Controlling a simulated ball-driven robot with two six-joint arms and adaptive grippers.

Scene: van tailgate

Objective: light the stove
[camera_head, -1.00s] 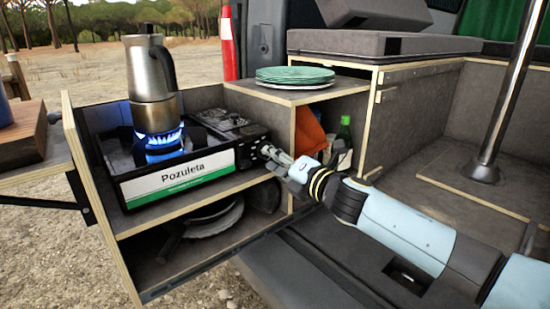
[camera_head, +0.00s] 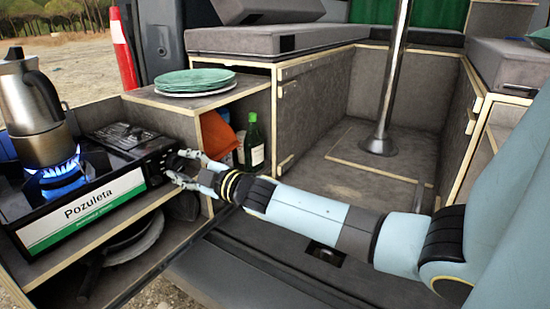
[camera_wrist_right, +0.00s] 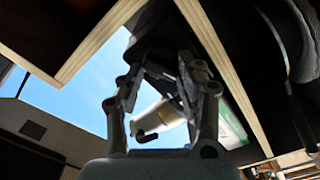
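My left gripper is not in view.
Green plates (camera_head: 195,80) lie on the shelf top right of the stove. An orange cloth (camera_head: 217,133) and a green bottle (camera_head: 254,143) stand in the cubby behind my gripper. A metal pole (camera_head: 390,80) rises from the van floor. Pans (camera_head: 135,245) lie below the stove.

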